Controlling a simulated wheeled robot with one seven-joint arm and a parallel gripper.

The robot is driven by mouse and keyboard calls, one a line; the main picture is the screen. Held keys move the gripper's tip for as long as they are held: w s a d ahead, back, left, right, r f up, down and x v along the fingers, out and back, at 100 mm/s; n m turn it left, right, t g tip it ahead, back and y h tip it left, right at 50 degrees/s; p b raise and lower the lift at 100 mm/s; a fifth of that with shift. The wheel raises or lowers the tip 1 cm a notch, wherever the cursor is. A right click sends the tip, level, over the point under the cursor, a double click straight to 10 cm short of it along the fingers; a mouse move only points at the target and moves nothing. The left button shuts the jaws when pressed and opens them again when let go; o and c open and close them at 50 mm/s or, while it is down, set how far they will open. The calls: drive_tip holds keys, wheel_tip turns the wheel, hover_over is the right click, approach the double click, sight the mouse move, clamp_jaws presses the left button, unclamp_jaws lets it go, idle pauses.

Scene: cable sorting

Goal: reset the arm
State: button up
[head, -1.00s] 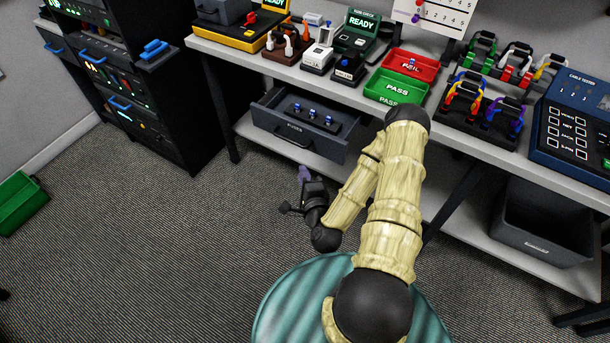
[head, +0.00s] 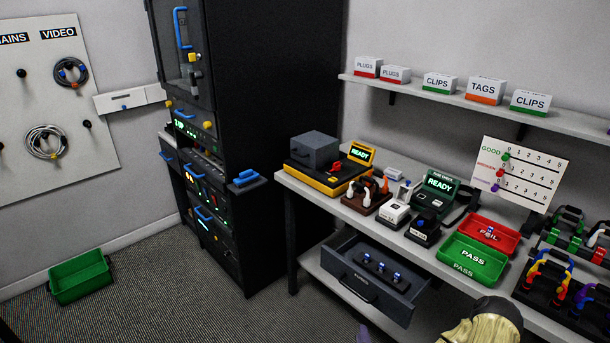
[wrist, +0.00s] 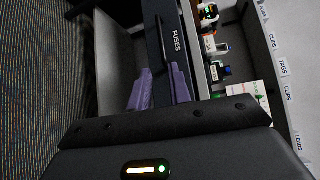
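My gripper shows in the wrist view as two purple fingers (wrist: 164,85) close together in front of the drawer labelled FUSES. In the head view only a blurred purple tip shows at the bottom edge, left of my pale arm sleeve. The grey fuses drawer (head: 345,289) under the bench is pulled out, with several blue-topped fuses on a dark holder (head: 382,267) inside.
The bench (head: 330,203) carries a yellow READY unit (head: 325,180), a red FAIL tray (head: 513,234), a green PASS tray (head: 448,254) and cable racks. A tall black cabinet (head: 275,110) stands left of it. A green bin (head: 80,278) is on the floor. The carpet between is clear.

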drive_tip(key=w+a+r+n+g+y+p, duration=0.2)
drive_tip(key=a+r+n+g+y+p, duration=0.25)
drive_tip(key=n, duration=0.85)
drive_tip(key=s+r+n+g+h+p, duration=0.1)
drive_tip(key=s+r+n+g, duration=0.2)
drive_tip(key=s+r, duration=0.3)
drive_tip(key=s+r+n+g+h+p, duration=0.2)
drive_tip(key=s+r+n+g, duration=0.2)
drive_tip(key=r, duration=1.2)
drive_tip(key=shift+s+r+n+g, duration=0.3)
drive_tip(key=shift+s+g, duration=0.75)
drive_tip(key=shift+s, duration=0.1)
drive_tip(key=shift+d, duration=0.1)
drive_tip(key=shift+d, duration=0.1)
